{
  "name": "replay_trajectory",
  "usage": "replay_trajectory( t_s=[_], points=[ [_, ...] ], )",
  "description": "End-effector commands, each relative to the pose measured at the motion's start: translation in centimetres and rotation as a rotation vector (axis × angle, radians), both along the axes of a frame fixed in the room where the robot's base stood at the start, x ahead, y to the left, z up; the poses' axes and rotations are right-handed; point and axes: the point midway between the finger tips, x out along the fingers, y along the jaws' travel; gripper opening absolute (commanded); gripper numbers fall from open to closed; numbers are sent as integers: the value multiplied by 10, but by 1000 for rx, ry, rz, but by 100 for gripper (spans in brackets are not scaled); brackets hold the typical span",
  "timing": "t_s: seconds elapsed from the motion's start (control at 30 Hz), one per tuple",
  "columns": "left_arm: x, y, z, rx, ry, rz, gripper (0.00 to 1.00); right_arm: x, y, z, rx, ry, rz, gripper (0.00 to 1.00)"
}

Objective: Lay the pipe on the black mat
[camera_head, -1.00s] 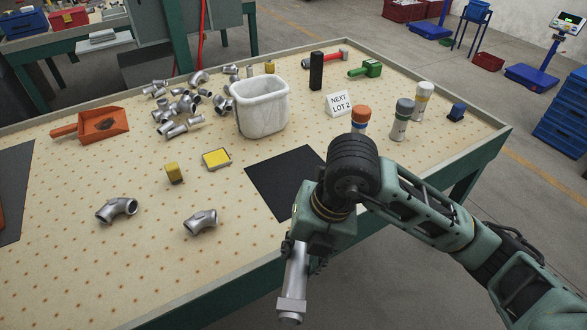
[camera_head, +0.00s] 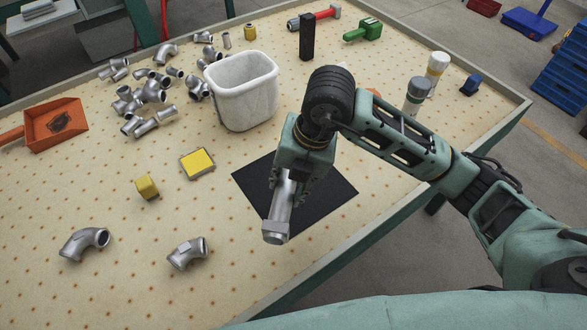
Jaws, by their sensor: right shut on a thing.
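The pipe (camera_head: 280,205) is a straight silver metal tube with a wider collar at its lower end. My right gripper (camera_head: 287,182) is shut on its upper part. The pipe points down and toward the viewer, over the black mat (camera_head: 334,200); its collar end shows near the mat's front-left edge. I cannot tell whether the pipe touches the mat. The gripper and arm hide part of the mat. My left gripper is not in view.
A white bin (camera_head: 243,92) stands behind the mat. A yellow pad (camera_head: 198,162), a yellow block (camera_head: 147,187) and two silver elbows (camera_head: 84,243) (camera_head: 187,253) lie to the left. Several fittings (camera_head: 150,90) lie in a heap. Spray cans (camera_head: 417,97) stand at right.

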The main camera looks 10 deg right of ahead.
Motion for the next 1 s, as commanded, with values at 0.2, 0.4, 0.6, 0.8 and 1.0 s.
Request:
replay_trajectory(
  t_s=[0.2, 0.4, 0.6, 0.8, 1.0],
  points=[
    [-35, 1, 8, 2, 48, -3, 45, 45, -20, -25, 0, 1, -7, 0],
    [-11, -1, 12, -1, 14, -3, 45, 70, -30, -42, 2, -2, -3, 0],
    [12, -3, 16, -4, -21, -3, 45, 75, -32, -51, 2, -3, -1, 0],
    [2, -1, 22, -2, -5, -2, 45, 74, -32, -76, 3, 1, 0, 0],
    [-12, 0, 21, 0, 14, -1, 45, 76, -32, -87, 2, -5, 0, 0]
  ],
)
